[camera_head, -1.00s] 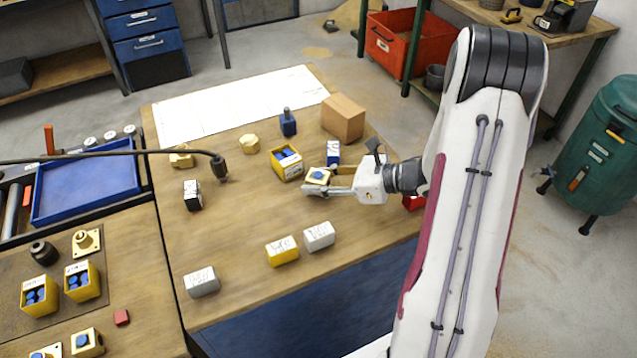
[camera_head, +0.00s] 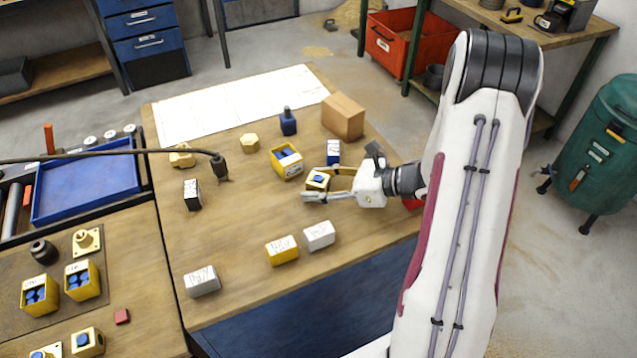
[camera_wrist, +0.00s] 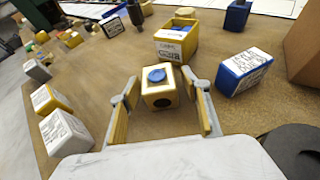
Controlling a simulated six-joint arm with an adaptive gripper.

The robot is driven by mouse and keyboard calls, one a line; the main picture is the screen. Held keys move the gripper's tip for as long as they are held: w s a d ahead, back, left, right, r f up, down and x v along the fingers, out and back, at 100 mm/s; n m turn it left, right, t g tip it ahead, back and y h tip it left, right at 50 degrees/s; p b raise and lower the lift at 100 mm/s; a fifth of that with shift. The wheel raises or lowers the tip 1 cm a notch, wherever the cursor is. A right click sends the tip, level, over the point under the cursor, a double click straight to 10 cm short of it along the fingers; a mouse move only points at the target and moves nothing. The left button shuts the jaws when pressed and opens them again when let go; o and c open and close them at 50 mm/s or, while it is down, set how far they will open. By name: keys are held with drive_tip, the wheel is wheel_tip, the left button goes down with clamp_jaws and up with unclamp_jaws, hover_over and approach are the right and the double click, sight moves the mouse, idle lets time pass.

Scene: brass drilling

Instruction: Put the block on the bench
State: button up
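The block (camera_head: 317,180) is a small yellow-cream cube with a blue round top. It stands upright on the wooden bench (camera_head: 235,235), near its middle. In the wrist view the block (camera_wrist: 159,90) shows a dark round hole in its near face. My gripper (camera_head: 323,185) reaches in from the right, low over the bench. In the wrist view its yellow-padded fingers (camera_wrist: 162,100) stand on either side of the block, with a narrow gap on each side. The gripper is open around the block.
A yellow box with blue contents (camera_head: 287,162) stands just behind the block. A blue labelled box (camera_head: 333,152) and a cardboard box (camera_head: 343,117) are behind my gripper. Yellow (camera_head: 282,251) and white (camera_head: 318,236) boxes stand in front. The bench's left middle is clear.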

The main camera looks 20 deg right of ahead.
drive_tip(key=shift+r, duration=0.2)
drive_tip(key=shift+v, duration=6.05)
drive_tip(key=shift+o, duration=0.4)
drive_tip(key=shift+r, duration=2.65)
approach(328, 182)
drive_tip(key=shift+w+a+f, duration=0.2)
drive_tip(key=shift+a+f, duration=0.05)
drive_tip(key=shift+a, duration=0.05)
drive_tip(key=shift+a, duration=0.1)
drive_tip(key=shift+x, duration=3.35)
